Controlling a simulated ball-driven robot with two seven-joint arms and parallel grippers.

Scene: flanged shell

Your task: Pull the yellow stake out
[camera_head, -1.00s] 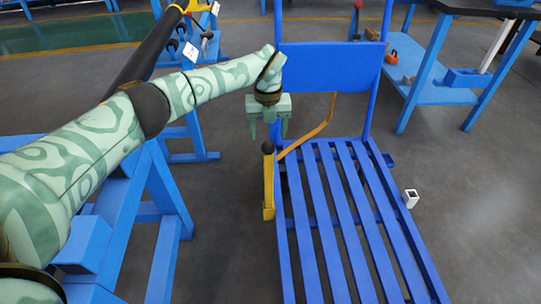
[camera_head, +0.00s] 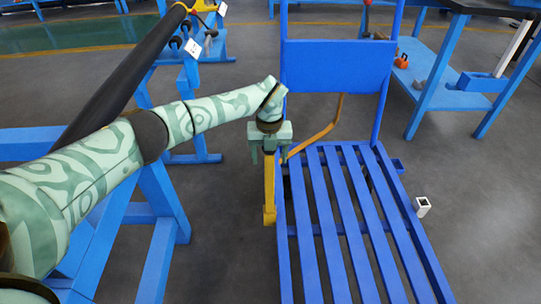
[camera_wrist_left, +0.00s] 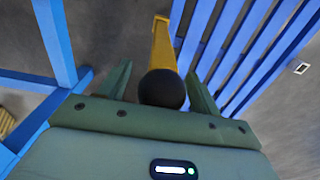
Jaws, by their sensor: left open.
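The yellow stake (camera_head: 269,192) stands upright at the left edge of the blue slatted cart (camera_head: 335,215). In the head view my left gripper (camera_head: 269,157) is directly over its top, fingers pointing down, and hides the dark ball knob. In the left wrist view the dark ball (camera_wrist_left: 163,88) lies between the two open fingers of my left gripper (camera_wrist_left: 159,76), with the yellow shaft (camera_wrist_left: 162,48) running away beyond it. I cannot tell whether either finger touches the ball. My right gripper is out of view.
A yellow-orange bent bar (camera_head: 318,137) runs from the stake side to the cart's blue back panel (camera_head: 335,66). Blue trestles (camera_head: 160,195) with a long black pipe (camera_head: 125,70) stand left. A small white square tube (camera_head: 422,206) is right of the cart. Grey floor there is open.

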